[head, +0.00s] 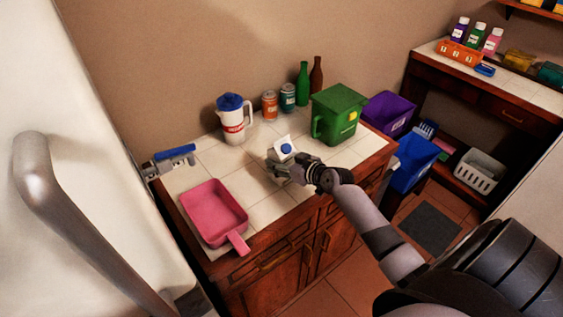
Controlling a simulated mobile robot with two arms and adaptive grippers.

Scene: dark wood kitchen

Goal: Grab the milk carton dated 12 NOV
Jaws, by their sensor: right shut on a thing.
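A small white carton with a round blue cap (285,148) is at the middle of the tiled counter, seen from above. My right gripper (278,168) reaches in from the right and is shut on this carton, at its near side. The fingers and the view from above hide the carton's lower part, so I cannot tell whether it touches the counter. No date can be read on it. My left gripper is not in view.
A pink pan (214,213) lies front left on the counter (270,205). A white jug (234,122), two cans (270,104), two bottles (303,85) and a green bin (338,112) stand behind. A grey and blue device (172,160) is at the left edge. The fridge (70,200) fills the left.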

